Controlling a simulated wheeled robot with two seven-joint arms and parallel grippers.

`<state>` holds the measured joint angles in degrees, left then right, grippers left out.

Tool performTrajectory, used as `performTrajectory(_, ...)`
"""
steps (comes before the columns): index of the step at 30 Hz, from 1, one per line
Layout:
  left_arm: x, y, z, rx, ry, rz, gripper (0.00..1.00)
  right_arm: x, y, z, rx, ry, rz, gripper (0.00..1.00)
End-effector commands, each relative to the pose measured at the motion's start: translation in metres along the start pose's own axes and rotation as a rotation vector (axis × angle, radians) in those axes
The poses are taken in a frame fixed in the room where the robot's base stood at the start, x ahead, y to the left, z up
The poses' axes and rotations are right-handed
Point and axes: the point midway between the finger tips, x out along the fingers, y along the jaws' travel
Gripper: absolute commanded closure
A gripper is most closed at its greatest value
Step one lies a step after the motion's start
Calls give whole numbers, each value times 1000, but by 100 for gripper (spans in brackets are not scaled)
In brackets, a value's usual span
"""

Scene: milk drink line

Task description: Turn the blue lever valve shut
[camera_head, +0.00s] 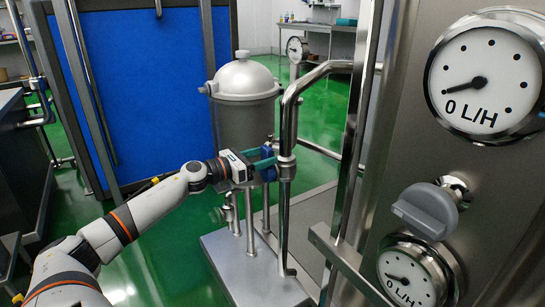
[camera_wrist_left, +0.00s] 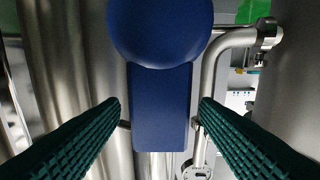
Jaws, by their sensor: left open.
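The blue lever valve (camera_head: 268,173) sits on the vertical steel pipe beside the grey covered tank, partly hidden by my left gripper (camera_head: 264,159). In the left wrist view the lever (camera_wrist_left: 160,108) is a flat dark blue bar running down the picture from a round blue hub. My left gripper (camera_wrist_left: 160,107) is open, with its green ribbed fingers on either side of the bar. A narrow gap shows between each fingertip and the bar in that view; I cannot tell the depth. My right gripper is not in view.
The grey tank (camera_head: 243,120) stands behind on a metal platform (camera_head: 250,270). A steel panel with flow gauges (camera_head: 480,82) and a grey knob (camera_head: 427,209) is at the right. A slanted steel post (camera_head: 352,170) stands between panel and pipe. Green floor (camera_head: 150,265) is open at lower left.

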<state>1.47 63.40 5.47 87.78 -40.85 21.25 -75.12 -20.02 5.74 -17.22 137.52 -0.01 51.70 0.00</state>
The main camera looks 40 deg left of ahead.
Motion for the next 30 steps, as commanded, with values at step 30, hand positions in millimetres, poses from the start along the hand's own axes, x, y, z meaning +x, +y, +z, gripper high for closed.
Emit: performTrajectory(30,36,0,0,0,-1,0,83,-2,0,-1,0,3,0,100)
